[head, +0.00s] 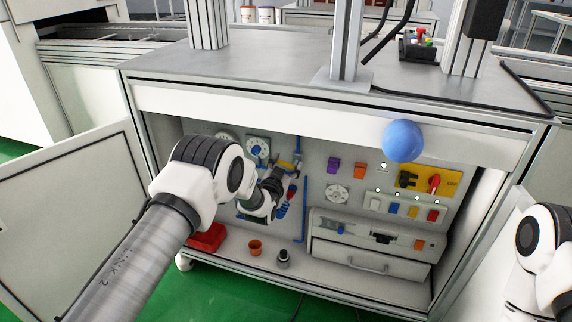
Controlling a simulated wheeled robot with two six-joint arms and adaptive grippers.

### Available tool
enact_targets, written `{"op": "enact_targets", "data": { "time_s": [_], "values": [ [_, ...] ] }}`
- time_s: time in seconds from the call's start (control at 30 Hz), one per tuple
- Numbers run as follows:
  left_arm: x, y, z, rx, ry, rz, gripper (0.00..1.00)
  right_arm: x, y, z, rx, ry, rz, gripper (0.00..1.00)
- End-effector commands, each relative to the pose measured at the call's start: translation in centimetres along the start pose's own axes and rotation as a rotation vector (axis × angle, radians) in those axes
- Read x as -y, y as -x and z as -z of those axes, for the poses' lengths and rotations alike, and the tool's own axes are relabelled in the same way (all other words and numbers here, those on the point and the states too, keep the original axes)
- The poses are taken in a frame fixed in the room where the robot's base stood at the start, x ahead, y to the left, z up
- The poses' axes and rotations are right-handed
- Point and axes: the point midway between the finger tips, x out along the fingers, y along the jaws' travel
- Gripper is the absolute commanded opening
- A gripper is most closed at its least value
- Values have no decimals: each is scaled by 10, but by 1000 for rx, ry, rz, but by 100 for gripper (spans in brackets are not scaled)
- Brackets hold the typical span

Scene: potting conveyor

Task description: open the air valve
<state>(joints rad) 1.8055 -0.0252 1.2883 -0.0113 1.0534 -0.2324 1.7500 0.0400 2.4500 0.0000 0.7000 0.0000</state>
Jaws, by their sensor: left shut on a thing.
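The air valve (287,164) sits on the back panel inside the open cabinet, at the lower end of a short blue pipe (298,145). A small yellow part of it shows; the rest is largely behind my left gripper. My left gripper (280,174) reaches into the cabinet from the left and is shut on the valve's handle. The fingertips are small and partly hidden, so the handle's exact angle cannot be told. My right gripper is out of view; only a part of my right arm shows at the right edge.
Gauges (257,148) are above my left wrist. A red knob (434,183) and switches are on the panel's right, above a drawer unit (370,250). A blue ball (403,141) shows before the cabinet's top edge.

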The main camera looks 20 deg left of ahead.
Motion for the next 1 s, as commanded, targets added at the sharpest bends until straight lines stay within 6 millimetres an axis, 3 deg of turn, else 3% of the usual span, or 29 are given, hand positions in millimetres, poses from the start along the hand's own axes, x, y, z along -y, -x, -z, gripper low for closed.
{"op": "enact_targets", "data": {
  "time_s": [1.0],
  "values": [
    [-11, 0, 20, -2, -955, 2, 29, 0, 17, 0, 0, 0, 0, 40]
  ]
}}
